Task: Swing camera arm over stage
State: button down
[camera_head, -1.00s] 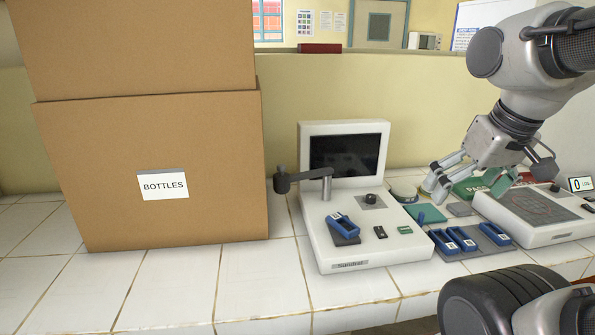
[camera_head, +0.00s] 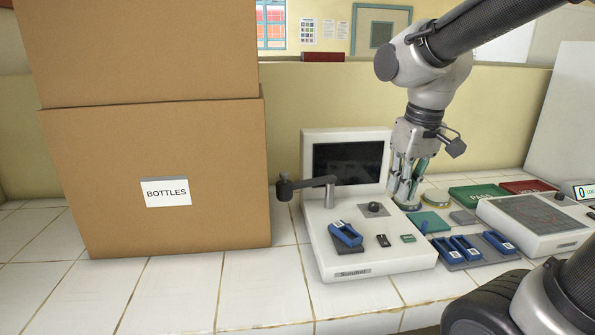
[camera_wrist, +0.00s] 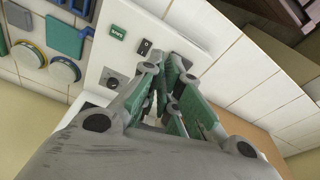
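The camera arm (camera_head: 310,184) is a dark bar on a grey post at the left of the white instrument. Its round dark head sticks out left, past the instrument's edge. The stage (camera_head: 339,241) is a small dark pad on the instrument's front left, with a blue holder (camera_head: 346,234) on it. The arm's head is not over the stage. My gripper (camera_head: 404,203) points down just right of the screen, apart from the camera arm. Its green-padded fingers look apart and empty, also in the wrist view (camera_wrist: 176,72). The camera arm is not clearly visible in the wrist view.
A dark knob (camera_head: 375,208) and switches sit on the instrument's deck. Stacked cardboard boxes (camera_head: 120,215) stand close left of the camera arm. A rack of blue holders (camera_head: 485,258) and a second device (camera_head: 550,243) are to the right. Tiles in front are clear.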

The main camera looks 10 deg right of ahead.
jog(key=w+a+f+n, duration=0.1)
jog(key=w+a+f, duration=0.1)
jog(key=w+a, duration=1.4)
notch_tip(320, 180, up, 4)
jog(key=t, duration=0.2)
send_over(308, 182)
jog(key=a, duration=0.2)
jog(key=shift+w+d+r+m+y, duration=0.1)
jog(key=shift+w+r+m+y, duration=0.05)
jog(key=shift+w+m+y, duration=0.2)
jog(key=d+x, duration=0.1)
jog(key=x, duration=0.9)
jog(key=shift+a, duration=0.4)
jog(key=shift+s, duration=0.2)
